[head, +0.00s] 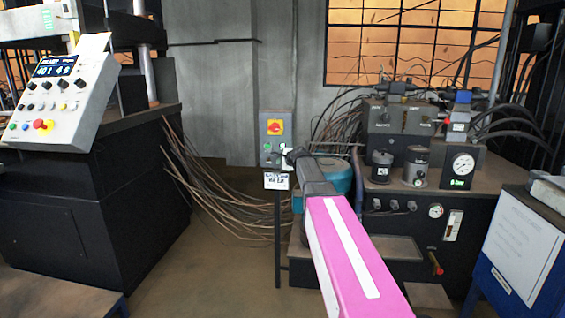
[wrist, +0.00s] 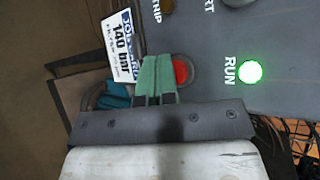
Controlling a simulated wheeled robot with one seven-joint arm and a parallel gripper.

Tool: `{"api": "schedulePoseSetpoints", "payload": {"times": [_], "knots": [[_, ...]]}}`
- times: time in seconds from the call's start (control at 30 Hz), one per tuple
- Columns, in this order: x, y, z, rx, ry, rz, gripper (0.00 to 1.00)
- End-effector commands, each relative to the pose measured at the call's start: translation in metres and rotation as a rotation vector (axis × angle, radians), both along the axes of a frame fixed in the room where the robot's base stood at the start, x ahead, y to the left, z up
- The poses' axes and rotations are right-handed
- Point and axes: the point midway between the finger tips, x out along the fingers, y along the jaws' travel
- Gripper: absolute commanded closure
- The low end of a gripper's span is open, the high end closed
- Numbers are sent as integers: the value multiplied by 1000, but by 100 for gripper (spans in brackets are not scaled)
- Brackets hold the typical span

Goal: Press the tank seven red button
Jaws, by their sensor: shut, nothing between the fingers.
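A grey control box (head: 268,148) stands on a thin post, with a red switch on a yellow plate (head: 275,127) on its upper face. In the wrist view, a red button (wrist: 183,71) in a dark ring sits on the grey panel. My gripper (wrist: 155,62) has green fingers held together with nothing between them. They lie just left of the red button and cover part of it. I cannot tell whether they touch it. In the head view my gripper (head: 293,155) is at the box's lower right, its fingertips hard to make out.
A lit green lamp marked RUN (wrist: 251,72) is right of the button. A white tag reading 140 bar (wrist: 122,45) hangs at the panel's edge. A hydraulic unit (head: 395,235) with a gauge stands right. A press with a sloped control panel (head: 65,105) stands left.

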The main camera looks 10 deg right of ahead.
Motion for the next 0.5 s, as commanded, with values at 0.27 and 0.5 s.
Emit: {"api": "schedulePoseSetpoints", "payload": {"times": [0.27, 0.5], "knots": [[3, -1, 0, 0, 0, 0, 100], [5, -2, 0, 0, 0, 0, 100]]}}
